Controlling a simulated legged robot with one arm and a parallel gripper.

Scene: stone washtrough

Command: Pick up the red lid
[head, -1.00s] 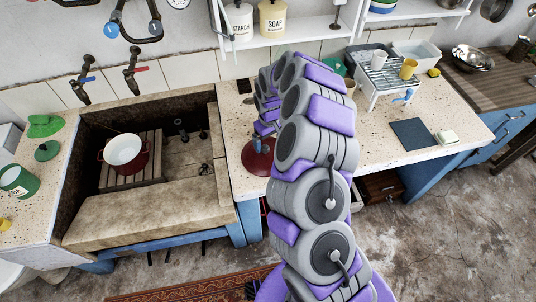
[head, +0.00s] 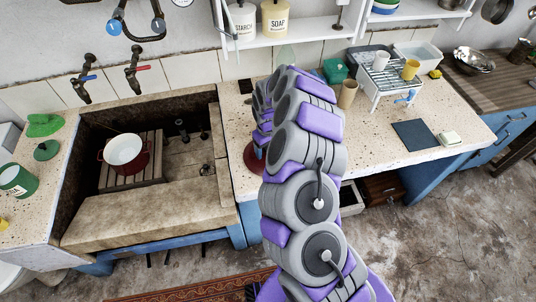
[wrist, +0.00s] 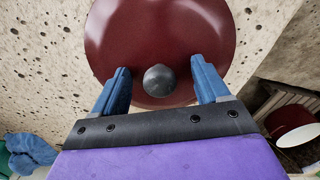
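The red lid (wrist: 160,35) lies on the speckled counter, a dark round knob (wrist: 159,80) at its middle. In the head view only the lid's left part (head: 251,160) shows, right of the stone trough; my arm hides the rest. My gripper (wrist: 160,82) is open in the wrist view, its two blue fingers apart, one on each side of the knob. The knob shows between them with gaps on both sides. I cannot tell how far above the lid the fingertips are.
A red pot (head: 124,153) stands on a wooden rack in the stone trough (head: 150,215). Right of my arm are a beige cup (head: 348,94), a dish rack (head: 378,72) and a dark blue mat (head: 414,134).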

